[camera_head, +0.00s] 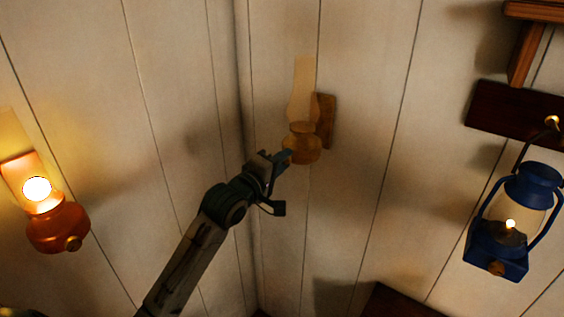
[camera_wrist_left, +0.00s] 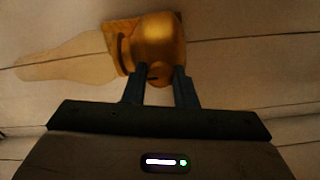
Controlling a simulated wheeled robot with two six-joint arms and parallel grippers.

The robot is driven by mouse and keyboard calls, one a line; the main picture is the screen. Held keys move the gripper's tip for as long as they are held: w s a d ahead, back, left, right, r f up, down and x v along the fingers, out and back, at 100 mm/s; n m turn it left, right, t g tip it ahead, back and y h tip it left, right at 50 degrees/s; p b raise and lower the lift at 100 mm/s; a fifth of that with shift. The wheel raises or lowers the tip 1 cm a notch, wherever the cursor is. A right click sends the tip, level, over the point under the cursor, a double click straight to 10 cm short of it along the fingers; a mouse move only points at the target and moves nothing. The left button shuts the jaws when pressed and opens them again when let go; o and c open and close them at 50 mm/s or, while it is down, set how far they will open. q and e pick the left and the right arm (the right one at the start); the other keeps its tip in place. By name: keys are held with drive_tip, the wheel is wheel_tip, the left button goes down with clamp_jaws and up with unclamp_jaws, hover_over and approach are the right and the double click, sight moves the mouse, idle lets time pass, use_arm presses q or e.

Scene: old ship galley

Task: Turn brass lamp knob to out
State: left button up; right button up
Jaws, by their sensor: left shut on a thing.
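The brass lamp (camera_head: 301,147) hangs on a wooden wall plate (camera_head: 326,121) right of the wall corner. Its glass chimney (camera_head: 303,88) is pale and shows no flame. My left gripper (camera_head: 281,162) is at the lamp's base. In the left wrist view the brass lamp body (camera_wrist_left: 160,42) fills the top middle, and its small knob (camera_wrist_left: 157,73) sits between my left fingers, which are shut on it. A dark slot shows on the knob; its exact setting I cannot tell. My right gripper is not in view.
A lit copper-red lamp (camera_head: 58,226) hangs on the left wall. A lit blue lantern (camera_head: 497,248) hangs from a hook at the right, below a dark board (camera_head: 490,112). A dark wooden edge (camera_head: 396,302) shows at the bottom. The plank wall between is bare.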

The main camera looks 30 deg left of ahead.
use_arm(q)
drive_tip(key=shift+f, duration=0.15)
idle(0.3)
drive_tip(key=o, duration=1)
drive_tip(key=shift+s, duration=0.1)
drive_tip(key=s+a+b, duration=0.1)
drive_tip(key=s+b, duration=0.4)
drive_tip(key=s, duration=0.5)
drive_tip(key=shift+s+a, duration=0.25)
drive_tip(key=shift+s, duration=0.05)
